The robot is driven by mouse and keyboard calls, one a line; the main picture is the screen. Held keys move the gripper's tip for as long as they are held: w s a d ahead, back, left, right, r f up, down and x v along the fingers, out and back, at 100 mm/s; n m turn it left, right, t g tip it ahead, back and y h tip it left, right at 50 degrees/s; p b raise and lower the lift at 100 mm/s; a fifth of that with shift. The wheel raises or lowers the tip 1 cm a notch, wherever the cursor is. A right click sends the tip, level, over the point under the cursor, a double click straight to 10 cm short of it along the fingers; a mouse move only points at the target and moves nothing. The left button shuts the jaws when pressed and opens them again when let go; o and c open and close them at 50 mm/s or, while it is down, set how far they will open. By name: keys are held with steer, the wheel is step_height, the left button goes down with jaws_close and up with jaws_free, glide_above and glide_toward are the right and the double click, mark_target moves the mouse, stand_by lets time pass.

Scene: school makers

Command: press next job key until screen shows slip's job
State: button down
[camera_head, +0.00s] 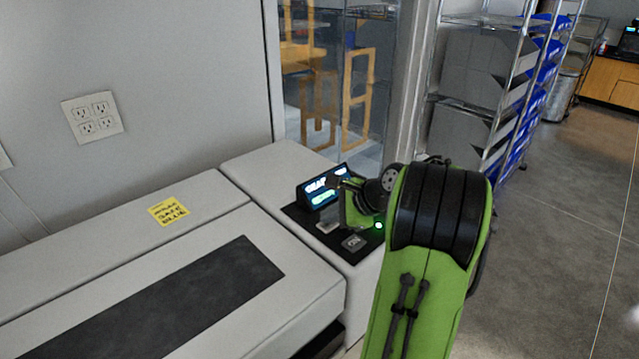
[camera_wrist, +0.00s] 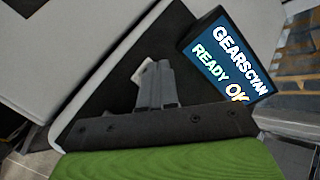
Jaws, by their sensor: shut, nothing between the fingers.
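The job screen (camera_head: 322,190) stands tilted on the dark panel (camera_head: 300,215) of the grey machine. In the wrist view the screen (camera_wrist: 232,62) reads "GEARS CYAN", with "READY" and "OK" below. The yellow slip (camera_head: 168,211) lies on the machine top at left; its handwriting is too small to read surely. A pale key (camera_head: 328,227) and a darker grey key (camera_head: 354,242) sit in front of the screen. My gripper (camera_wrist: 157,68) is shut and empty over the panel. A pale key (camera_wrist: 145,73) shows partly behind its fingertips; I cannot tell if they touch.
A green light (camera_head: 378,226) glows near the panel's right edge, beside my arm. The machine has a long dark strip (camera_head: 150,305) on its top. A wire shelf with blue bins (camera_head: 520,130) stands behind at right. The floor at right is clear.

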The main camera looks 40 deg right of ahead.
mark_target(331, 226)
steer(key=shift+r+p, duration=0.45)
steer(key=shift+p, duration=0.05)
step_height(331, 226, up, 6)
steer(key=p, duration=0.7)
stand_by(0.4)
